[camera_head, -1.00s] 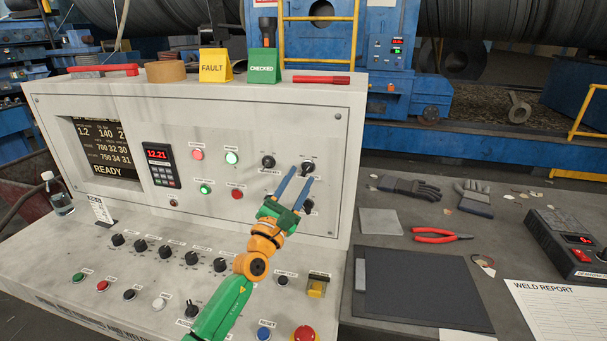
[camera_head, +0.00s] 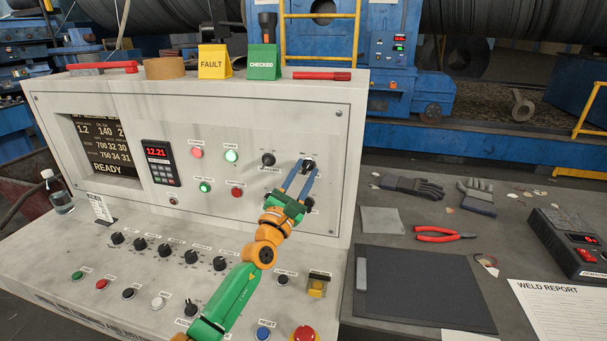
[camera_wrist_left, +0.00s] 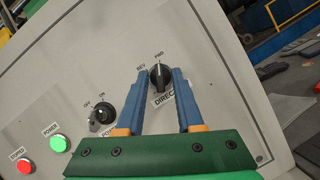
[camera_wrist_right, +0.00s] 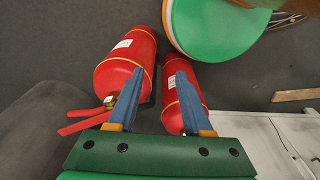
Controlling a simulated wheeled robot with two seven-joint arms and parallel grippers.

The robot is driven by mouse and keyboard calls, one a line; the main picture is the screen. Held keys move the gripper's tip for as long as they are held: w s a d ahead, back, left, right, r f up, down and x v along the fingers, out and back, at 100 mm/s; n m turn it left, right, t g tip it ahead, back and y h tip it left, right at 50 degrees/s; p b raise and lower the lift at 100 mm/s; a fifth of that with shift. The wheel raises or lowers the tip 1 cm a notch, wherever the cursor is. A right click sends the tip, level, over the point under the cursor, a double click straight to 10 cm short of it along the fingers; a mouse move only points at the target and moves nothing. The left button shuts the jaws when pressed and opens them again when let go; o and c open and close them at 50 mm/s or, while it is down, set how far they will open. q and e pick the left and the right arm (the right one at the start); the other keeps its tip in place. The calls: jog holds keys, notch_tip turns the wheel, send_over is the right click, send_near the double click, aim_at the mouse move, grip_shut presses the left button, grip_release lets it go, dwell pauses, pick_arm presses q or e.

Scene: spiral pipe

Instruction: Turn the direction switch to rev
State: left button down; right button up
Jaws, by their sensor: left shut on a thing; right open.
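The direction switch (camera_head: 308,164) is a black knob on the upright face of the console, at its right. In the left wrist view the knob (camera_wrist_left: 160,77) has the labels REV at its upper left and FWD above it; its pointer looks turned up toward FWD. My left gripper (camera_head: 304,170) is at the knob, one blue finger on each side, shut on it. It also shows in the left wrist view (camera_wrist_left: 162,75). My right gripper (camera_wrist_right: 160,75) is open and empty, seen only in its wrist view, above red fire extinguishers (camera_wrist_right: 126,60).
Another black knob (camera_head: 268,160) sits left of the switch, with lit green and red buttons (camera_head: 231,156) beyond it. A red emergency button (camera_head: 304,334) is on the lower desk. The table at right holds gloves (camera_head: 412,186), pliers (camera_head: 440,234) and a dark pad (camera_head: 425,285).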

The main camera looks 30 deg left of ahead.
pick_arm(q)
jog(key=n+y, duration=0.2)
jog(key=n, duration=0.2)
jog(key=n+y+b, duration=0.1)
jog(key=n+y, duration=0.2)
jog(key=n, duration=0.2)
jog(key=shift+d, duration=0.15)
jog(key=n+g+y, duration=0.1)
jog(key=n, duration=0.3)
jog(key=n+g+y, duration=0.1)
jog(key=n+y, duration=0.1)
jog(key=n, duration=0.1)
jog(key=shift+w+d+r+n+b, duration=0.1)
jog(key=shift+d+n+b, duration=0.05)
jog(key=shift+n+b, duration=0.2)
jog(key=shift+n+g+y, duration=0.3)
jog(key=shift+n, duration=0.05)
jog(key=c, duration=1)
grip_release()
jog(key=shift+o, duration=0.5)
jog(key=shift+w, duration=0.15)
jog(key=v, duration=0.7)
